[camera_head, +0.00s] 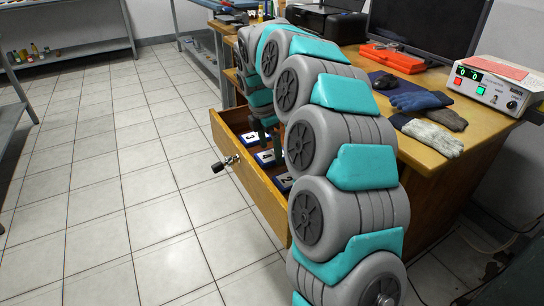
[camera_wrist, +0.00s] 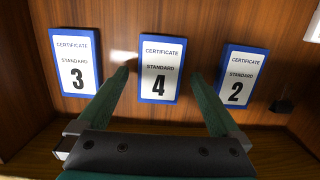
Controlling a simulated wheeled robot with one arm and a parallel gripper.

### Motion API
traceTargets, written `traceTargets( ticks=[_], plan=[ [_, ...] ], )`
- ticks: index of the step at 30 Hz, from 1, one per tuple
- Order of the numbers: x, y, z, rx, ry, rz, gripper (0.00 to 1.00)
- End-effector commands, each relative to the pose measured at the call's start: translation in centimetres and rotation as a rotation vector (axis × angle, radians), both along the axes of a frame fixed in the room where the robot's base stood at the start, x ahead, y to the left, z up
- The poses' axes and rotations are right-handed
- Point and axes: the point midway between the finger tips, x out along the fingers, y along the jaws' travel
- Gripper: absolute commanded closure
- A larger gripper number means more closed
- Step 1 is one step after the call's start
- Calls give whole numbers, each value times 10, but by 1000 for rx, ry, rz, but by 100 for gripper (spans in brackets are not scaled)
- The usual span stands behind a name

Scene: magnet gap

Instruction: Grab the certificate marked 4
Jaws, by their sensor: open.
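The certificate marked 4 (camera_wrist: 160,69) is a white card with a blue border, lying in the middle of the wooden drawer floor in the wrist view. My gripper (camera_wrist: 160,82) is open, with one green finger to the left of this certificate and the other to its right. No contact with the card is visible. The certificate marked 3 (camera_wrist: 76,62) lies to the left and the certificate marked 2 (camera_wrist: 241,76) to the right. In the head view my gripper (camera_head: 264,140) reaches down into the open drawer, and the middle certificate (camera_head: 266,158) is partly hidden.
The drawer (camera_head: 257,184) is pulled out from the wooden desk (camera_head: 470,125), with walls around the cards. Gloves (camera_head: 432,133), a red tool case (camera_head: 394,59) and an instrument box (camera_head: 492,82) are on the desk. The tiled floor left of the drawer is clear.

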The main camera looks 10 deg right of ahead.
Motion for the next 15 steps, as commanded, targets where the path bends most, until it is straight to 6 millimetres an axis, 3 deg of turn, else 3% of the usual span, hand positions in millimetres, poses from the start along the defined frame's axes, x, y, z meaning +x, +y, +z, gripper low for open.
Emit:
traceTargets(
  ticks=[3,9,15],
  plan=[
    [0,-1,-9,-1,0,1,0],
    [0,-1,-9,-1,-1,1,1],
    [0,-1,-9,-1,-1,1,24]
  ],
)
